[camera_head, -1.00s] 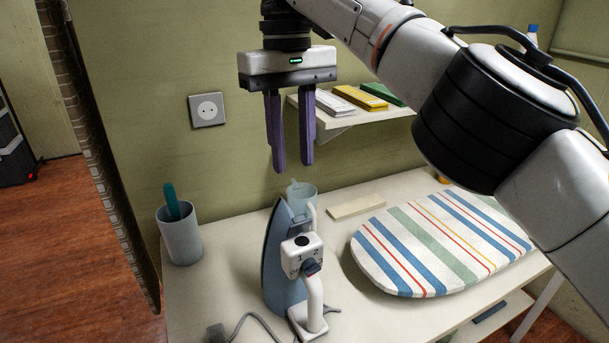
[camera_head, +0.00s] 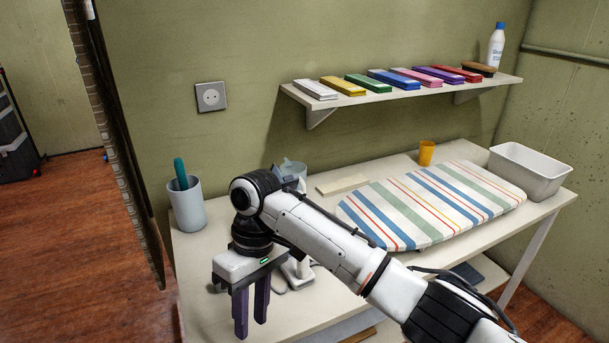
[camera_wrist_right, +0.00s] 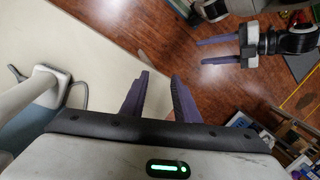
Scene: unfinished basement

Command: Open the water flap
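The iron stands on the white table and is mostly hidden behind my right arm in the head view; a bit of its white part (camera_head: 298,273) shows below the arm. In the right wrist view, the iron's white handle (camera_wrist_right: 38,88) and blue-grey body show at the left edge. I cannot make out its water flap. My right gripper (camera_head: 251,326) points down near the table's front edge, beside the iron. Its purple fingers (camera_wrist_right: 161,80) are apart with nothing between them. My left gripper (camera_wrist_right: 200,52) shows in the wrist view over the floor, fingers apart and empty.
The table (camera_head: 215,262) also holds a cup with a teal handle (camera_head: 187,203), a translucent jug (camera_head: 293,168), a striped ironing pad (camera_head: 430,205), an orange cup (camera_head: 426,153) and a white bin (camera_head: 530,170). A wall shelf (camera_head: 400,95) holds several coloured boxes.

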